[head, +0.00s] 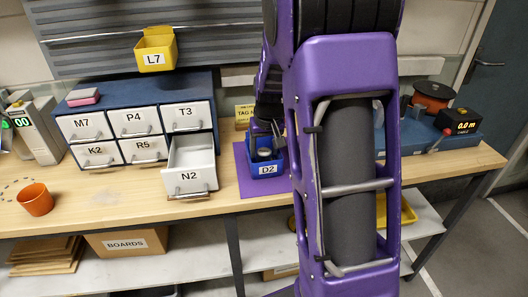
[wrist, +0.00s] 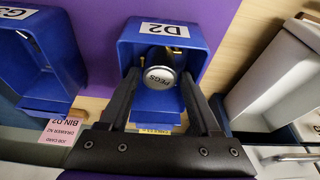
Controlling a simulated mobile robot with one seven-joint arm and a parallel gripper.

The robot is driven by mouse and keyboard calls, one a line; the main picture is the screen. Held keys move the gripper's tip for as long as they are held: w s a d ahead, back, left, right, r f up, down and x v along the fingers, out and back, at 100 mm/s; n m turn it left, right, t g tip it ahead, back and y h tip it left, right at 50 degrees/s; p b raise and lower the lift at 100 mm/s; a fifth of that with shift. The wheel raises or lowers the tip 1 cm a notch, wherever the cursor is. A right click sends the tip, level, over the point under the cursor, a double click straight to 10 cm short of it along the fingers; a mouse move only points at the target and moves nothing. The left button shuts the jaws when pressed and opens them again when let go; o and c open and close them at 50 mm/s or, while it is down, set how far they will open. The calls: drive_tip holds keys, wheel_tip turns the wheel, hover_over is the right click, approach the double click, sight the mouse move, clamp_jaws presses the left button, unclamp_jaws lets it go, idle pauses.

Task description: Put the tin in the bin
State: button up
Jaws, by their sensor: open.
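The tin (wrist: 160,76), a round silver-topped can marked PEGS, is inside the blue bin marked D2 (wrist: 199,50). In the head view the tin's top (head: 264,153) shows within bin D2 (head: 282,167), which stands on a purple mat. My gripper (wrist: 160,84) is open, with one finger on each side of the tin; a gap shows beside each finger. In the head view my gripper (head: 264,132) reaches down at the bin from above. The tin's base is hidden, so I cannot tell whether it touches the bin floor.
Drawer N2 (head: 192,163) stands open and looks empty, just left of bin D2. Another blue bin (wrist: 40,55) is beside D2 in the wrist view. An orange cup (head: 35,200) stands at the bench's left. My arm hides the bench's middle right.

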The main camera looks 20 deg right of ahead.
drive_tip(key=v, duration=1)
drive_tip(key=shift+r+p, duration=0.25)
drive_tip(key=shift+p, duration=0.2)
drive_tip(key=shift+s, duration=0.1)
